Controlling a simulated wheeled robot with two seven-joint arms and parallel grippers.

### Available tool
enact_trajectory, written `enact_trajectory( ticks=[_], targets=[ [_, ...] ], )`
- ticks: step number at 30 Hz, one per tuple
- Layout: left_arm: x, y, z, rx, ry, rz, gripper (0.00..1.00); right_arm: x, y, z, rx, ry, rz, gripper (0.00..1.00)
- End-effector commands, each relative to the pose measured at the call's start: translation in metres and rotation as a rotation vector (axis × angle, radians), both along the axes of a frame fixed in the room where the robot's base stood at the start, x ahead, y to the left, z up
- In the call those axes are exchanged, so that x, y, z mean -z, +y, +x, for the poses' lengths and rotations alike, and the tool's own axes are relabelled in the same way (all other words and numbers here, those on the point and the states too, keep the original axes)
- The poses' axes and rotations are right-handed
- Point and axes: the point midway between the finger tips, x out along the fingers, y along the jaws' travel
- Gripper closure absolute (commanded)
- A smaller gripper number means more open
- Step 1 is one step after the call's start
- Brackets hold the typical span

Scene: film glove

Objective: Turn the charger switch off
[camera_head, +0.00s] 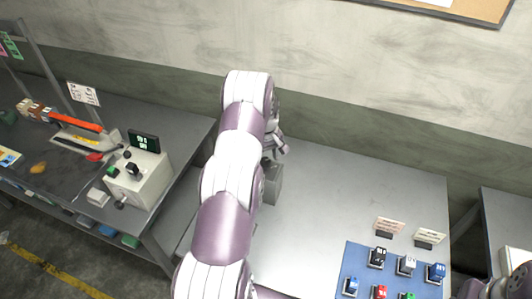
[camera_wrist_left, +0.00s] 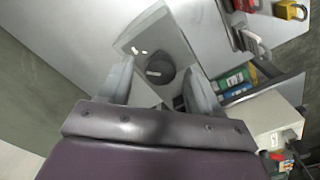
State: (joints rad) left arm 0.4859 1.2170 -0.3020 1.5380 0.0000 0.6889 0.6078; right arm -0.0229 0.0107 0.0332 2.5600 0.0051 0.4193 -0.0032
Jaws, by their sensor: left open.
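A grey box, which looks like the charger (camera_head: 273,184), stands on the grey table, partly hidden behind my left arm in the head view. In the left wrist view the charger (camera_wrist_left: 140,38) shows a light face with a round dark knob (camera_wrist_left: 160,68) and small white marks; the switch position cannot be read. My left gripper (camera_head: 275,143) is above and behind the box in the head view. In the left wrist view my left gripper (camera_wrist_left: 159,66) is open, with one finger to each side of the knob. Contact cannot be told.
A blue mat (camera_head: 362,262) with several small coloured padlock-like blocks lies at the front right, with two small signs behind it. A beige device with a display (camera_head: 140,180) stands on the left bench. The table's middle right (camera_head: 340,200) is clear. A wall rises behind.

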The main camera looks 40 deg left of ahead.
Motion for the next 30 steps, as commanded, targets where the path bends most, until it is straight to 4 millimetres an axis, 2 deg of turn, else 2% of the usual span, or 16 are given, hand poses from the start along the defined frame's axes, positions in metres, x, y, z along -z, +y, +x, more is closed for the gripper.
enact_trajectory(
  ticks=[9,10,15,23,30],
  targets=[
    [0.006,0.000,0.000,0.001,0.000,0.000,0.37,-0.002,0.000,0.000,0.000,0.000,0.000,0.57],
    [0.006,0.000,0.000,0.001,0.000,0.000,0.40,-0.002,0.000,0.000,0.000,0.000,0.000,0.57],
    [0.006,0.000,0.000,0.001,0.000,0.000,0.93,-0.002,0.000,0.000,0.000,0.000,0.000,0.57],
    [0.007,0.000,0.000,-0.013,0.000,0.001,0.93,0.001,0.000,0.000,0.000,0.000,0.000,0.57],
    [0.010,0.001,0.001,-0.114,-0.003,0.002,0.93,0.015,0.000,0.000,0.000,0.000,0.000,0.57]
  ],
)
